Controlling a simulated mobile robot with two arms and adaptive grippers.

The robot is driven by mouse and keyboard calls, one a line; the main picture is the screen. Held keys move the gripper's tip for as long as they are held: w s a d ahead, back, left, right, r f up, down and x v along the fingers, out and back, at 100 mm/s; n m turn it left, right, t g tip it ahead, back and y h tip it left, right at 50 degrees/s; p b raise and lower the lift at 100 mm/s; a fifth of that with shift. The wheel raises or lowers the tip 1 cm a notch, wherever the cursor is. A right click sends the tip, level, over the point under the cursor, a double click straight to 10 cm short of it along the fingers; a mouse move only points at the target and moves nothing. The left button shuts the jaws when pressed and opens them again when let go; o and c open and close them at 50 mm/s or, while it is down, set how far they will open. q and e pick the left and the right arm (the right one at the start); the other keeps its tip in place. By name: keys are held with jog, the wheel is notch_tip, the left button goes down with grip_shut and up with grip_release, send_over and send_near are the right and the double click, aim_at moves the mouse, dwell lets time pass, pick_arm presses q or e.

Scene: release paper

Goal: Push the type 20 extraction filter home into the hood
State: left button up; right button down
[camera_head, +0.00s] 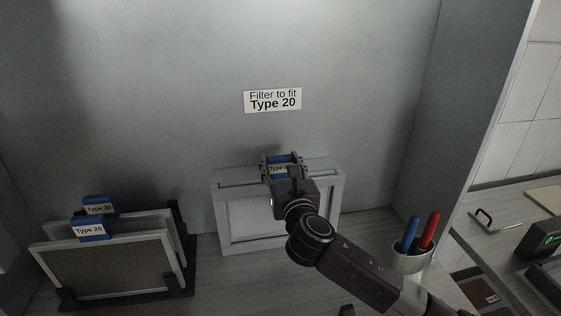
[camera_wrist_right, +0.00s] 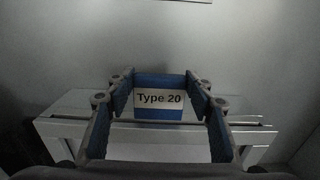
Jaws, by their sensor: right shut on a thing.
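My right gripper (camera_head: 282,164) is shut on the blue tab (camera_wrist_right: 172,82) of a filter, with its fingers on either side of the tab. The tab's white label reads "Type 20". The tab stands above the top slot of a light grey hood housing (camera_head: 337,205), which sits against the back wall. The filter below the tab is mostly hidden by the housing and my gripper, so I cannot tell how deep it sits. A pale panel (camera_head: 250,218) shows in the housing's front opening. My left gripper is out of view.
A dark rack (camera_head: 187,262) at left holds a front filter (camera_head: 110,272) labelled "Type 20" and another behind it, its label apparently "Type 30". A sign (camera_head: 272,100) on the wall reads "Filter to fit Type 20". A pen cup (camera_head: 410,262) stands right of the housing.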

jog(key=shift+f+b, duration=0.45)
jog(key=shift+f, duration=0.35)
jog(key=c, duration=0.9)
grip_release()
jog(key=shift+o, duration=0.2)
jog(key=shift+f, duration=0.1)
jog(key=shift+s, duration=0.15)
jog(key=s+d, duration=0.2)
jog(key=s, duration=0.9)
jog(key=shift+s+d, duration=0.2)
jog(key=shift+s, duration=0.1)
